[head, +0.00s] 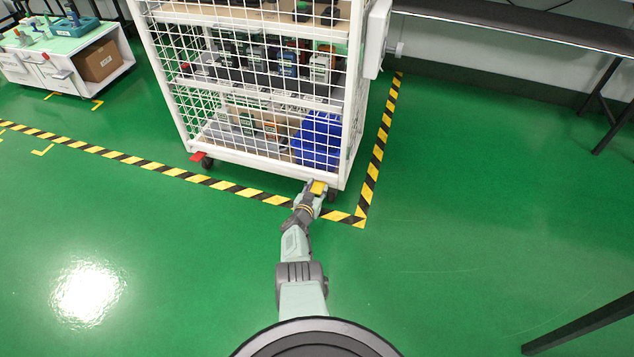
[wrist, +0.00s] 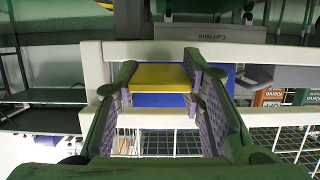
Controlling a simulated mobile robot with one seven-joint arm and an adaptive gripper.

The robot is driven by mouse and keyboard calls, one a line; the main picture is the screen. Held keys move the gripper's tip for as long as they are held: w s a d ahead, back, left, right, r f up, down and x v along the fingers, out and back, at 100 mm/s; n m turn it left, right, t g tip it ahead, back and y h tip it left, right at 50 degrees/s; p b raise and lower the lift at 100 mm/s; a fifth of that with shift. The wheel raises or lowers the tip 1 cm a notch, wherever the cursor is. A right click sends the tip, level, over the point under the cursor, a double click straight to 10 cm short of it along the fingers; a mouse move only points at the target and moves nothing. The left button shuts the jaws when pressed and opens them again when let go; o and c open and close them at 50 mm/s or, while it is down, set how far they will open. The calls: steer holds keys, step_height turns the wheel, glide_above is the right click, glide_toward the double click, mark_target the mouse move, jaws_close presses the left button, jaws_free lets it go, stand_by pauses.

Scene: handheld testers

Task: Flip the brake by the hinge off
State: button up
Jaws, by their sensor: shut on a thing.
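A white wire-mesh cage cart (head: 255,170) stands on casters. At its lower front right corner is a yellow tab (head: 319,187), which I take to be the caster brake. My gripper (head: 314,193) reaches this corner from the front, low near the floor. In the wrist view the yellow tab (wrist: 160,76) lies between my two fingers, and they are shut on it. A red brake tab (head: 199,156) sticks out at the front left caster. The right caster (head: 332,195) is mostly hidden behind my gripper. I cannot make out the hinge.
A blue bin (head: 317,140) and boxed tools sit inside the cart. Yellow-black floor tape (head: 368,180) borders it. A white cabinet (head: 50,75) with a cardboard box (head: 97,60) stands at left, a dark bench (head: 520,25) at right. The green floor around my arm is clear.

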steer(key=shift+w+d+r+g+p, duration=0.1)
steer(key=shift+r+g+p, duration=0.4)
steer(key=shift+p, duration=0.2)
steer(key=shift+f+y, duration=0.25)
steer(key=shift+y, duration=0.05)
steer(key=o, duration=1.1)
steer(key=shift+o, duration=0.2)
